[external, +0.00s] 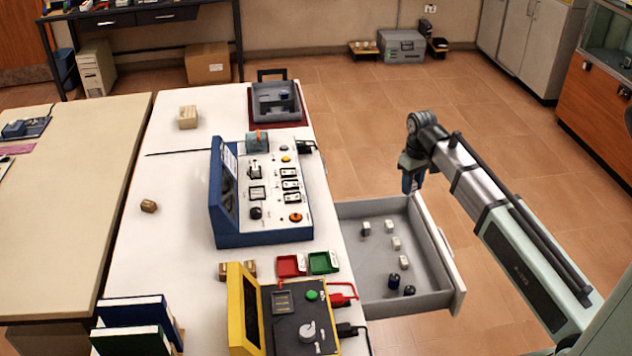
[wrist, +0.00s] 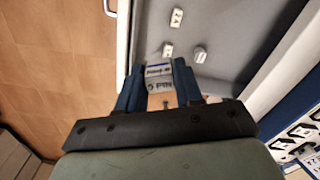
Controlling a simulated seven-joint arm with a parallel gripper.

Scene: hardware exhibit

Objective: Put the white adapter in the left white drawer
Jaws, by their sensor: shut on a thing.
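My gripper (external: 411,183) is shut on a small white block with dark and blue print, which I take to be the white adapter (wrist: 159,72). The adapter sits between the two blue fingers in the wrist view; the external view does not show it clearly. The gripper is at the far end of an open drawer (external: 372,300) with a grey inside and pale front. In the wrist view the drawer floor (wrist: 225,25) lies beyond the fingers. How high the adapter is above the drawer is hard to tell.
Several small white pieces (external: 396,243) and two dark round pieces (external: 409,290) lie in the drawer. The white table (external: 180,240) beside it carries a blue-framed panel (external: 262,238), a yellow-framed device (external: 245,320), and red (external: 291,266) and green (external: 324,262) trays.

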